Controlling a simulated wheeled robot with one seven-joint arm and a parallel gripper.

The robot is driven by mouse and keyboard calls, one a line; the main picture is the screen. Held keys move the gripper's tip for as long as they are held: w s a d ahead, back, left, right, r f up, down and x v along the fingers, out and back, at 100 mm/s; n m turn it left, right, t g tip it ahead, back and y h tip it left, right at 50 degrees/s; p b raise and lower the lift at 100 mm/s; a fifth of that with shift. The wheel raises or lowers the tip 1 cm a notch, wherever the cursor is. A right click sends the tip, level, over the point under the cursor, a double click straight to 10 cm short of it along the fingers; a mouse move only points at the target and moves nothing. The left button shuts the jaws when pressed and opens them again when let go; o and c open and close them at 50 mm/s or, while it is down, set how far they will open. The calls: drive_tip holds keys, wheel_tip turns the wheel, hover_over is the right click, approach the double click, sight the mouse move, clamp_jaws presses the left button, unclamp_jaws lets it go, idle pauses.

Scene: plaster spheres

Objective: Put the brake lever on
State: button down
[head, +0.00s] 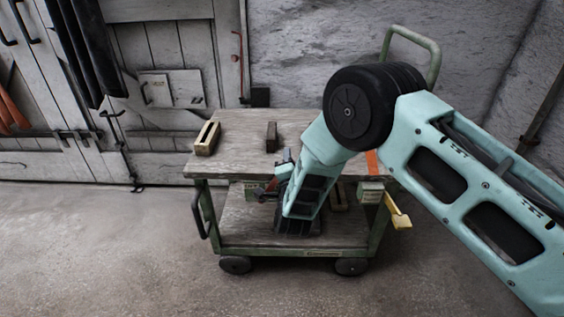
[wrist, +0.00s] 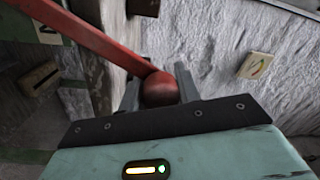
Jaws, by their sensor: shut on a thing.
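The brake lever is a red bar with a round red knob (wrist: 160,89); in the wrist view the bar runs from the knob to the upper left. My gripper (wrist: 158,88) has its two grey fingers on either side of the knob and is shut on it. In the head view my gripper (head: 270,190) is low at the front of the cart, below the top's front edge, and a small red part of the lever shows there. My arm hides much of this area. The far end of the lever is cut off in the wrist view.
The cart (head: 230,158) has a wooden top, a lower shelf and dark wheels. A slotted wooden block (head: 207,138) and a dark block (head: 271,137) stand on top. A yellow pedal-like piece (head: 398,212) sticks out at the right. Floor at left is clear.

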drive_tip(key=shift+d+f, duration=0.15)
drive_tip(key=shift+f, duration=0.15)
drive_tip(key=c, duration=1.1)
unclamp_jaws()
drive_tip(key=shift+o, duration=0.2)
drive_tip(key=shift+s, duration=0.1)
drive_tip(key=s+p, duration=0.1)
drive_tip(key=s, duration=1.6)
drive_tip(key=shift+s+f, duration=0.15)
drive_tip(key=shift+f, duration=0.25)
